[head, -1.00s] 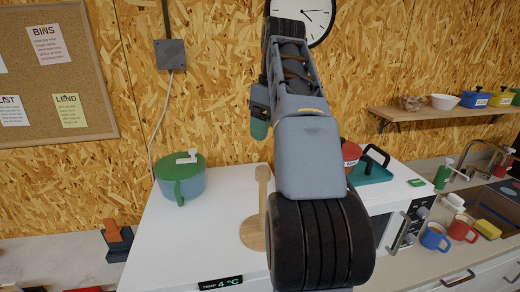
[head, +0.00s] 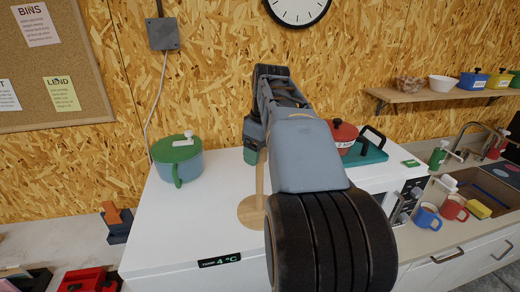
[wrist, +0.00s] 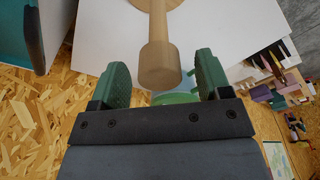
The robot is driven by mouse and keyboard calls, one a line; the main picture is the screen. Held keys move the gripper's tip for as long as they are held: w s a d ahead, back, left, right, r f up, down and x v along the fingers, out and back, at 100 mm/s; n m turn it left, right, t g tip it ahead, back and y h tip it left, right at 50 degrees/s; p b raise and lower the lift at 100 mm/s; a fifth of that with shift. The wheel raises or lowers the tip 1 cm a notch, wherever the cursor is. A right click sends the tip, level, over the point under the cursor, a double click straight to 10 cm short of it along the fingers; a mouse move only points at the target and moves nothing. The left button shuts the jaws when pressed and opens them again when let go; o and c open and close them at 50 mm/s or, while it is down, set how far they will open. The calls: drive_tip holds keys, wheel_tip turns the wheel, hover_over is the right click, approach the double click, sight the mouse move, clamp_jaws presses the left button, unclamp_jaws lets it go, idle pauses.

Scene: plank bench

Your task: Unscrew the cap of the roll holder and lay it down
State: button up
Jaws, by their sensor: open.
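The roll holder (head: 248,212) stands on the white worktop, with a round wooden base and a thin upright post. Its wooden cap (wrist: 158,66) is a thick knob on the end of the post in the wrist view; in the head view my gripper hides it. My gripper (head: 252,153) is at the top of the post. In the wrist view, my gripper (wrist: 163,68) is open, with one green-padded finger on each side of the cap. A gap shows on both sides, and I see no contact.
A blue pot with a green lid (head: 176,152) stands left of the holder. A red pot (head: 343,134) and a teal tray (head: 366,156) are to the right, behind my arm. The white top (head: 190,225) is bare between pot and holder.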

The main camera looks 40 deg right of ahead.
drive_tip(key=c, duration=1)
drive_tip(key=shift+n, duration=1.5)
drive_tip(key=shift+n+g+y, duration=0.3)
drive_tip(key=shift+n+y, duration=0.1)
drive_tip(key=shift+n, duration=1)
drive_tip(key=shift+n, duration=1.4)
